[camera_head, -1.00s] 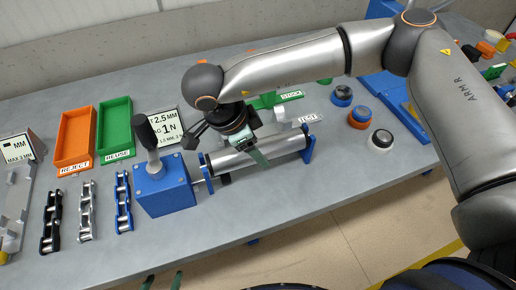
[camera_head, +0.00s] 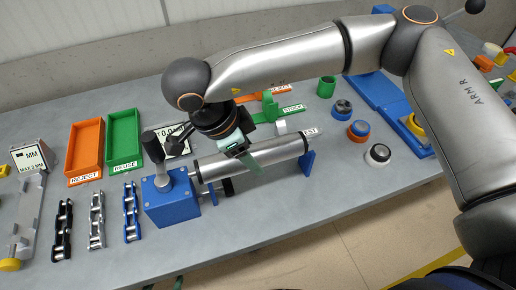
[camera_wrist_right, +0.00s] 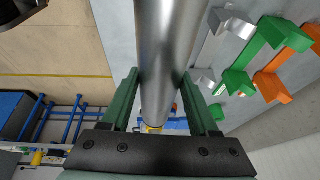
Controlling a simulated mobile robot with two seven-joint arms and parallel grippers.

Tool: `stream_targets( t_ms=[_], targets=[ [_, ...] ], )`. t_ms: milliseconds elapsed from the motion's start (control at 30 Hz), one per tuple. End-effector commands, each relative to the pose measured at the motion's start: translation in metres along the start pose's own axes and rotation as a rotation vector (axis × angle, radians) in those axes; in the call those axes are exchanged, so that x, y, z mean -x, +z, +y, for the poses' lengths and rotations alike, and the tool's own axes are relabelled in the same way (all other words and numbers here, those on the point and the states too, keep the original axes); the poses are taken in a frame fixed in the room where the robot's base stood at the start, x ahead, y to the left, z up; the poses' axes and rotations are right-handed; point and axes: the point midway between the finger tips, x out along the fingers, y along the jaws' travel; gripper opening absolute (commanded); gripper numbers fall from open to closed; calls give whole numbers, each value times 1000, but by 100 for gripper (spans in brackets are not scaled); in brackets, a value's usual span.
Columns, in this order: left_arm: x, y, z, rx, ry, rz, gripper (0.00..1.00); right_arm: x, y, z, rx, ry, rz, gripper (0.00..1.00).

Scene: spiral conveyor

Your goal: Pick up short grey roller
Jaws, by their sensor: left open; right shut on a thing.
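The short grey roller (camera_head: 285,150) is a smooth metal cylinder, lying across the picture just right of the blue crank box (camera_head: 172,200). It appears slightly above the blue end plate (camera_head: 308,163) at its right end. My right gripper (camera_head: 247,157) comes from above and is shut on the roller near its middle. In the right wrist view, the roller (camera_wrist_right: 168,50) runs between the two green fingers of my right gripper (camera_wrist_right: 165,108). My left gripper (camera_head: 178,283) shows only as a green tip at the bottom edge and is open.
Orange (camera_head: 86,150) and green (camera_head: 124,140) trays stand back left. Black (camera_head: 63,230), silver (camera_head: 97,220) and blue (camera_head: 131,212) chain pieces lie left of the crank box. Several round parts, including a black-and-white one (camera_head: 378,154), stand right. The front table strip is clear.

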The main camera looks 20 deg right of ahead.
Motion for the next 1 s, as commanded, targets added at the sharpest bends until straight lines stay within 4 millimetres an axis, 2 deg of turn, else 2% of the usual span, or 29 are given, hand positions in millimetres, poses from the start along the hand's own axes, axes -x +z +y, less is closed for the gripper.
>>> stream_targets(
  t_ms=[33,100,400,700,1000],
  targets=[
    [6,-6,0,0,0,0,79,16,0,4,2,-4,-1,0],
    [9,-10,1,0,0,0,79,30,3,10,2,-3,0,0],
    [9,-10,1,0,0,1,79,68,33,46,2,-3,1,0],
    [9,-10,1,0,0,1,79,88,47,64,-2,0,2,0],
    [9,-11,0,0,0,1,79,91,49,67,-3,1,3,0]
  ],
)
